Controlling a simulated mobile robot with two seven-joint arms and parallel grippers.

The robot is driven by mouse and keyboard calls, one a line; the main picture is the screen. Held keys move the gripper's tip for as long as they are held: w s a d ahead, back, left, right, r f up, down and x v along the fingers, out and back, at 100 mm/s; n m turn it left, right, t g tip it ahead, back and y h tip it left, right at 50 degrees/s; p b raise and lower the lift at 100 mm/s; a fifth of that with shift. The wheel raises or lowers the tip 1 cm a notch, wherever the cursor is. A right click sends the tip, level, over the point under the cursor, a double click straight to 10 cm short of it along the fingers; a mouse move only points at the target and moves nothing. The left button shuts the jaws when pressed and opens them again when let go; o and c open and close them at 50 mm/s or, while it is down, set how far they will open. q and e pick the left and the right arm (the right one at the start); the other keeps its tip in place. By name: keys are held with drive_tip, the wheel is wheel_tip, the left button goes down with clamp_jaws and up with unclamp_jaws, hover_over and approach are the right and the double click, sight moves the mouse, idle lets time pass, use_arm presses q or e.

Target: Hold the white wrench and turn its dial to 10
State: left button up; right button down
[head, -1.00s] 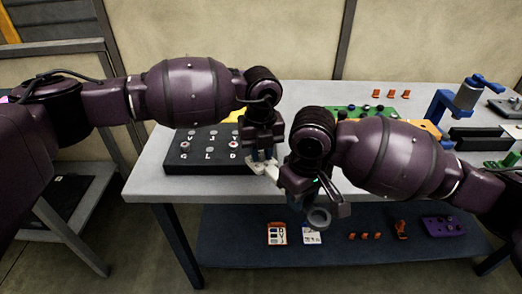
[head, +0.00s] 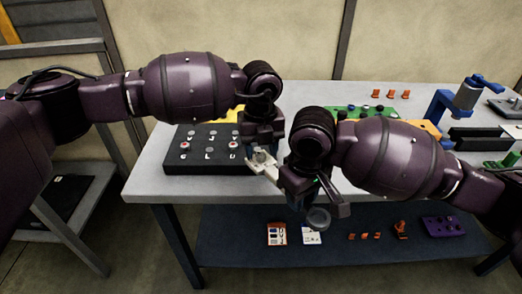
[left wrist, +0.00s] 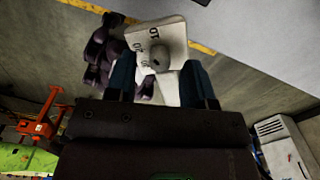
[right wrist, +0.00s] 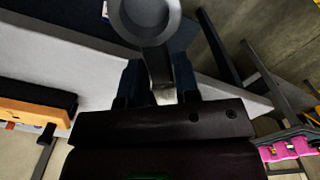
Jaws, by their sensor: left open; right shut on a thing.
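The white wrench (head: 263,162) is held in the air in front of the table, with its dial end toward my left gripper (head: 259,149). In the left wrist view, its white plate (left wrist: 143,32) shows the numbers 10, 20 and 30 around a round grey-white dial knob (left wrist: 159,56). The open fingers of my left gripper (left wrist: 160,78) stand on either side of the dial end. A dark mark shows on the knob, but its setting is unclear.
A black board (head: 200,164) with red and grey buttons lies on the grey table (head: 150,185) behind the left gripper. A green part (head: 345,111), orange pegs (head: 391,94) and a blue clamp (head: 440,107) stand further right. The lower shelf (head: 350,250) holds cards and small parts.

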sight(260, 154)
use_arm(q)
wheel_tip(260, 154, up, 11)
idle(0.4)
wheel_tip(260, 154, down, 12)
drive_tip(key=n, duration=0.3)
drive_tip(key=shift+f+n, duration=0.1)
drive_tip(key=shift+n, duration=0.2)
idle(0.7)
drive_tip(key=shift+c, duration=0.4)
clamp_jaws()
drive_tip(key=shift+m, duration=2.3)
